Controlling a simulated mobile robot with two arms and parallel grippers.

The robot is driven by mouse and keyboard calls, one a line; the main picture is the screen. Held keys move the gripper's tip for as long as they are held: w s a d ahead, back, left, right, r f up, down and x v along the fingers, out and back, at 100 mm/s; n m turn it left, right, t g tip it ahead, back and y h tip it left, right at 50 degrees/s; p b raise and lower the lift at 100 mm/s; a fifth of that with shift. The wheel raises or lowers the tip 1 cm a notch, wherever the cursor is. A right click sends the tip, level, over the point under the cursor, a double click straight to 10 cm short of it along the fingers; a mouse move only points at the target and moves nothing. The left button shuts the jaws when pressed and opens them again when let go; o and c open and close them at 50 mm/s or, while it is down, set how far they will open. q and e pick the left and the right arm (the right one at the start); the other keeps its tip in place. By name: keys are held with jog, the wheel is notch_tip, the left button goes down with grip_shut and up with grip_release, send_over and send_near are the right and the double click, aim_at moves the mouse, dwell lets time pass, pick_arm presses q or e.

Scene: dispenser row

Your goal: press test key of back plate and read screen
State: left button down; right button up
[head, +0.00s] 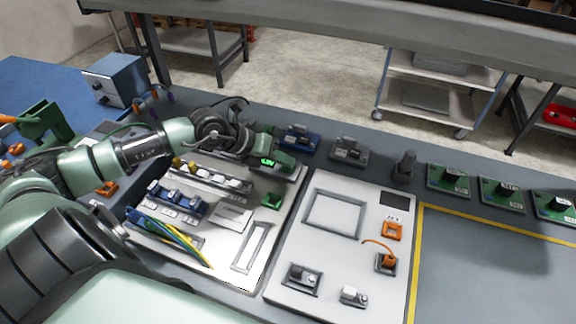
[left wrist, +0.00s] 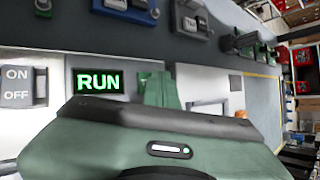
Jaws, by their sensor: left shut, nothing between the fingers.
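My left gripper (head: 284,160) reaches over the far edge of the left white plate (head: 270,236), fingers together and empty. In the left wrist view its closed green fingers (left wrist: 160,92) point down at the panel just right of a dark screen. The screen (left wrist: 98,81) is lit and reads RUN in green letters; in the head view it is a small green glow (head: 268,162). A small green patch with a white mark beside the fingers may be the test key, mostly covered; I cannot tell whether they touch it. My right gripper is out of view.
An ON/OFF switch (left wrist: 17,86) sits left of the screen. A blue device (head: 300,138) and a grey one (head: 348,150) stand behind the plates. Yellow and blue cables (head: 180,240) lie at the near left. Several green boards line the right, beside clear grey bench.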

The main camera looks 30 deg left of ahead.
aim_at(284, 168)
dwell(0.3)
pick_arm(q)
jog(key=shift+r+p, duration=0.65)
jog(key=shift+r, duration=0.2)
jog(key=shift+r+p, duration=1.7)
jog(key=shift+r, duration=0.85)
